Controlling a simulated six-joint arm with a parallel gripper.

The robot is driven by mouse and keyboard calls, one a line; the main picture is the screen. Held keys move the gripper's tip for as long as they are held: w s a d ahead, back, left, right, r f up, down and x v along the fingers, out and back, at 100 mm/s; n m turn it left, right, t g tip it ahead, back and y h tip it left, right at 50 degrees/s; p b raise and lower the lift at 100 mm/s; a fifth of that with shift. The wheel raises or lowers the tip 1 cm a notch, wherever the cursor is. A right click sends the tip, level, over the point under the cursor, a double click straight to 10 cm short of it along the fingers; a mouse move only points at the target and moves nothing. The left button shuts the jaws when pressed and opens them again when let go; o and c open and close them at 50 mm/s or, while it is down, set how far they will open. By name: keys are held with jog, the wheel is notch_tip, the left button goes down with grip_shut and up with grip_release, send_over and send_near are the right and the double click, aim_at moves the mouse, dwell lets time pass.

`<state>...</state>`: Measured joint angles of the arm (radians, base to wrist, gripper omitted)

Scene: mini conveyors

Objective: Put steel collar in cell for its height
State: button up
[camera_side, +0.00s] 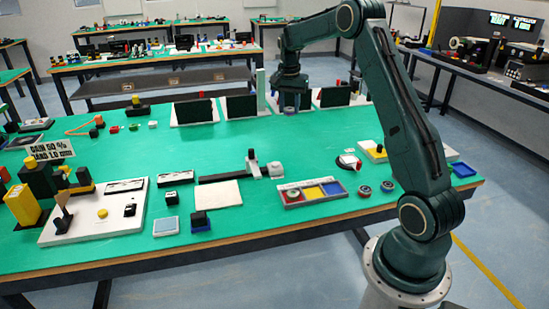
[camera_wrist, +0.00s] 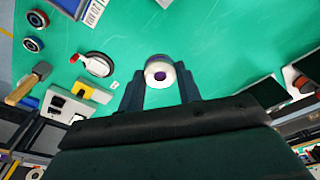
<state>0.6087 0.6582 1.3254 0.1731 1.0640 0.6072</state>
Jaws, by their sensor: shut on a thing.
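My gripper (camera_wrist: 160,88) is shut on a pale steel collar (camera_wrist: 160,70) with a dark purple centre, held between the fingertips in the wrist view. In the side view my gripper (camera_side: 291,104) is at the far part of the green table, low near its top; the held collar is hard to make out there. A grey tray (camera_side: 313,202) with cells in a row, including yellow and blue ones, lies nearer the front edge. A ring-shaped part (camera_side: 293,193) sits in its left cell. Two more collars (camera_side: 364,191) (camera_side: 387,186) lie right of the tray.
A round gauge (camera_side: 348,161) stands behind the tray, with a yellow-and-white block (camera_side: 375,151) to its right. Dark upright panels (camera_side: 241,106) flank my gripper at the back. A black slide fixture (camera_side: 240,172) lies left of the tray. Green table between is mostly clear.

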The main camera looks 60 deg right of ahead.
jog(key=a+f+n, duration=0.2)
jog(key=a, duration=0.4)
jog(key=w+a+f+n, duration=0.1)
jog(key=a+f+n, duration=0.2)
jog(key=a, duration=0.2)
jog(key=w+a+f+n, duration=0.1)
jog(key=a+f+n, duration=0.1)
jog(key=a, duration=0.4)
jog(key=shift+w+a+f+n+t, duration=0.2)
jog(key=shift+a+f+n+t, duration=0.1)
jog(key=shift+n, duration=0.2)
jog(key=s+a+f+n, duration=0.3)
jog(key=a+n, duration=0.1)
jog(key=a, duration=0.4)
jog(key=s+a+f+n+y, duration=0.1)
jog(key=s+a+f+n, duration=0.1)
jog(key=a, duration=0.7)
jog(key=shift+s+f+n+t, duration=0.3)
jog(key=shift+s+f+n, duration=0.1)
jog(key=shift+s+n, duration=0.45)
jog(key=shift+d, duration=0.15)
